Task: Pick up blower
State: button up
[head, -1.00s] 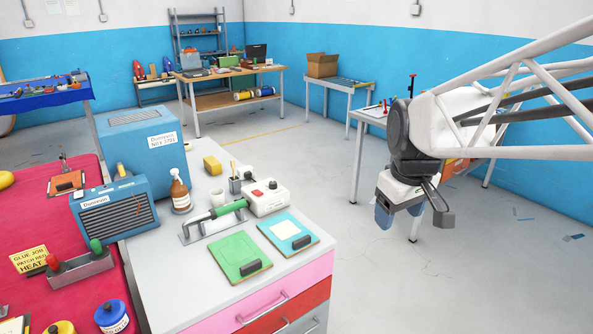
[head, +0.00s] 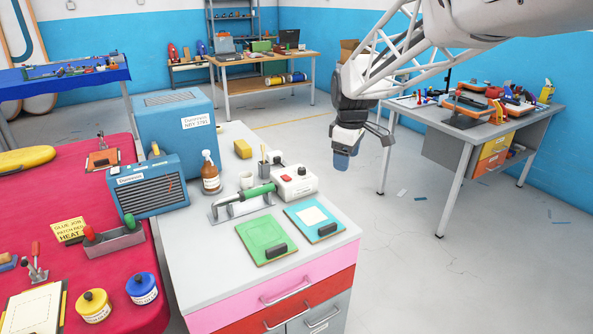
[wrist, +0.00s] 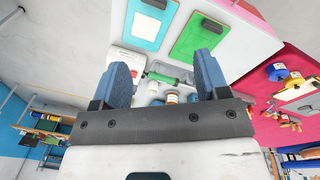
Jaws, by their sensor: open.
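No object is labelled as a blower. A green-handled tool (head: 258,192) with a metal nozzle lies on a metal stand on the grey cabinet top, beside a white box (head: 294,182) with a red switch. Two blue vented units (head: 147,187) and (head: 178,128) stand left of it. The green-handled tool also shows in the wrist view (wrist: 165,78), between the fingers in the picture but well beyond them. My gripper (head: 341,164) is open and empty, in the air beyond and right of the cabinet. Its blue fingers show in the wrist view (wrist: 162,62).
A green board (head: 262,236) and a light-blue board (head: 312,214) lie at the cabinet's front. An amber bottle (head: 210,175), a cup and a pen holder stand behind the tool. A red-covered table (head: 60,190) is left; a grey workbench (head: 440,118) stands right.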

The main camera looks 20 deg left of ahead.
jog(key=w+a+f+n, duration=0.3)
jog(key=w+a+f, duration=0.15)
jog(key=a, duration=0.35)
jog(key=w+a+f+n, duration=0.3)
jog(key=w+a+f, duration=0.15)
jog(key=a, duration=0.45)
jog(key=n+g, duration=0.1)
jog(key=n, duration=0.5)
send_over(249, 190)
jog(key=f, duration=1.1)
jog(key=shift+w+d+f, duration=0.1)
jog(key=shift+d, duration=0.1)
jog(key=shift+a+f, duration=0.15)
jog(key=shift+a, duration=0.05)
jog(key=shift+f, duration=1.3)
jog(key=shift+f, duration=2.6)
